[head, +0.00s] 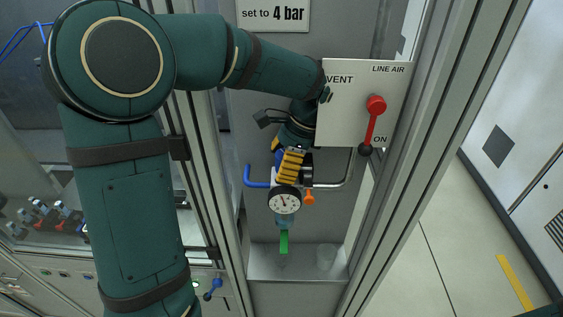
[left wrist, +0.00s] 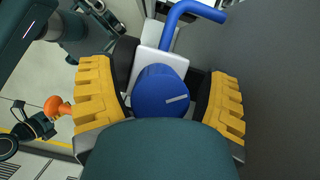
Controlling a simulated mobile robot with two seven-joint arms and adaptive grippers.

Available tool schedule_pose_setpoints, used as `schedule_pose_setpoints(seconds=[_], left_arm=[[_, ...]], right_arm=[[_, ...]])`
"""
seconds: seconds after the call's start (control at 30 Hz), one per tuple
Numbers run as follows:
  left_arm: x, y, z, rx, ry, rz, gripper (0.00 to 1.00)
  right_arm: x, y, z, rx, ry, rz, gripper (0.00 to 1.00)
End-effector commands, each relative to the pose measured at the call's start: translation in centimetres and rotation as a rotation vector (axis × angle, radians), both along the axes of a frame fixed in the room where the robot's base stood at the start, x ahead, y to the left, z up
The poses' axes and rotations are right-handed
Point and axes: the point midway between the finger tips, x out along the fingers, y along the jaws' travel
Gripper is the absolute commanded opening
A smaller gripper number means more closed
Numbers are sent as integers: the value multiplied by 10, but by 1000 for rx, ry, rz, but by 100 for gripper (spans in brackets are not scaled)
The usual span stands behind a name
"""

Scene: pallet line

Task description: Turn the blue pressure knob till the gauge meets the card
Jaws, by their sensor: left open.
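The blue pressure knob (left wrist: 160,92) shows in the left wrist view with a pale line on its top. The yellow fingers of my left gripper (left wrist: 160,98) are open, one on each side of the knob, with a gap at least on the right. In the head view my left gripper (head: 290,165) is above the gauge and hides most of the knob. The round gauge (head: 285,201) has a white face and a dark needle; its figures are too small to read. The card (head: 273,13) at the top says "set to 4 bar". My right gripper is out of view.
A white plate (head: 338,115) marked VENT, LINE AIR and ON carries a red lever (head: 376,106), right of my gripper. A blue pipe (head: 256,182) and an orange knob (head: 309,197) flank the gauge.

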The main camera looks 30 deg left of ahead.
Motion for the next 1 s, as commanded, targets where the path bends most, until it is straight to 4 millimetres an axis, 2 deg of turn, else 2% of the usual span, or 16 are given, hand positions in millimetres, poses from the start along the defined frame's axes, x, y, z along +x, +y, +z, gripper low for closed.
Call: schedule_pose_setpoints(seconds=[0.1,0.13,0.27,0.3,0.33,0.67,1.0], left_arm=[[0,0,0,0,0,0,77],[0,0,0,0,0,0,74],[0,0,0,0,0,0,28],[0,0,0,0,0,0,14],[0,0,0,0,0,0,9],[0,0,1,0,0,-24,8],[1,1,1,-1,1,-214,8]], right_arm=[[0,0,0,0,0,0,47],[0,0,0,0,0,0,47],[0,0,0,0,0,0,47],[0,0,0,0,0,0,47],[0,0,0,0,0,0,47],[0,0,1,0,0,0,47],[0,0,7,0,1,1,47]])
